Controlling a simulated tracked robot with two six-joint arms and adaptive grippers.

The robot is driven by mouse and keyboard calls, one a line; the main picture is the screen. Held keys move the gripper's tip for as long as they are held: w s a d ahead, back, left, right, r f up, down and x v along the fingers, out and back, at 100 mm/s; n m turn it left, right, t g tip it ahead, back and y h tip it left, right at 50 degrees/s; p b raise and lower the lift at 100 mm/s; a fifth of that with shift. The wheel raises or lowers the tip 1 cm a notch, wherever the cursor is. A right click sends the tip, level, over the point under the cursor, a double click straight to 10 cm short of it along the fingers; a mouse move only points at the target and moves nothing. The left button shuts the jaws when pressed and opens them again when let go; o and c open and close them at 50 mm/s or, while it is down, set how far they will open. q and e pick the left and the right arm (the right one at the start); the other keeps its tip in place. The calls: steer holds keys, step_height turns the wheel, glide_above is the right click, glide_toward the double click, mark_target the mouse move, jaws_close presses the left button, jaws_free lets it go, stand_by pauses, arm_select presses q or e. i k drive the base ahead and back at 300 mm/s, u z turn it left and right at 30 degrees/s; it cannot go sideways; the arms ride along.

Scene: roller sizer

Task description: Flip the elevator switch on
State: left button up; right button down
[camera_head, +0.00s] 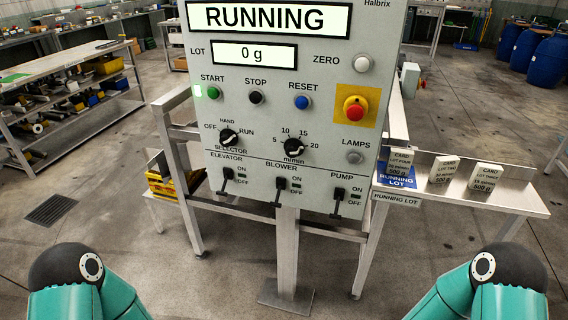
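The elevator switch (227,178) is a black lever at the lower left of the grey control panel (330,95). Its lever hangs down, toward the OFF label; ON is marked above. The blower switch (280,188) and the pump switch (338,198) sit to its right, with their levers also down. Only teal links of my two arms show at the bottom left and bottom right corners. Both grippers are out of view, and nothing of mine touches the panel.
The display (268,18) reads RUNNING and the lot display (254,54) 0 g. A red emergency button (355,107) sits at right. A side shelf (520,200) holds three small labelled blocks. A yellow case (165,185) is at left. Space before the panel is clear.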

mark_target(222, 193)
steer(key=z, duration=0.9)
steer(key=i, duration=0.45)
steer(key=u, duration=0.5)
